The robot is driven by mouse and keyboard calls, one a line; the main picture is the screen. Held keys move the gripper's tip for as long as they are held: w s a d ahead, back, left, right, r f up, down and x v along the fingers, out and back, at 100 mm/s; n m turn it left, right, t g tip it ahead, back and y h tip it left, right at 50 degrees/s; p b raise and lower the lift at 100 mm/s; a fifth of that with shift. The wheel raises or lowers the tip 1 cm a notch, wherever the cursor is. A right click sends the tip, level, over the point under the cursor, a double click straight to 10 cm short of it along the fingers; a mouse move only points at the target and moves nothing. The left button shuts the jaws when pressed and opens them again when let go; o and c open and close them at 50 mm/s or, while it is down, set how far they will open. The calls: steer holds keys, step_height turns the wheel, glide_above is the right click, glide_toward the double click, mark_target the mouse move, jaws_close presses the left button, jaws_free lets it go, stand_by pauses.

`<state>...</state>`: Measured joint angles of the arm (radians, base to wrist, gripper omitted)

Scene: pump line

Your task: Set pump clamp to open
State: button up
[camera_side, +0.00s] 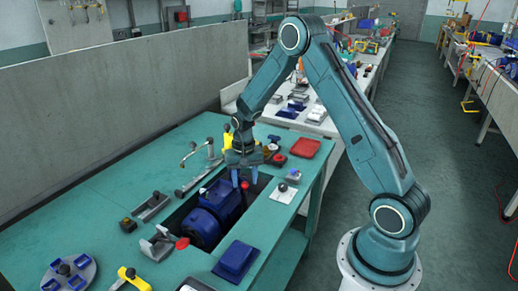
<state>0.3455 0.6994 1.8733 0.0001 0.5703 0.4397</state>
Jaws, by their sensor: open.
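A blue pump (203,226) sits in the dark recess of the green workbench (100,195). Grey clamp-like fixtures stand by it: one bracket (157,246) at its near left end, with a red knob (182,243), and a metal piece with a handle (196,153) behind it. I cannot tell which of these is the pump clamp or how it is set. My gripper (244,180) points down over the far end of the recess, beyond the pump body. The arm and fingers hide part of the far end.
A red tray (304,148) lies behind my gripper. A grey block with a black knob (283,191) is at its right. A blue box (236,258) lies near the front edge. A round grey plate with blue parts (69,275) and a yellow-handled tool (130,279) are at front left. A grey partition (120,90) runs along the back.

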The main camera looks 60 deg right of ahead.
steer(key=shift+f, duration=1)
jaws_close()
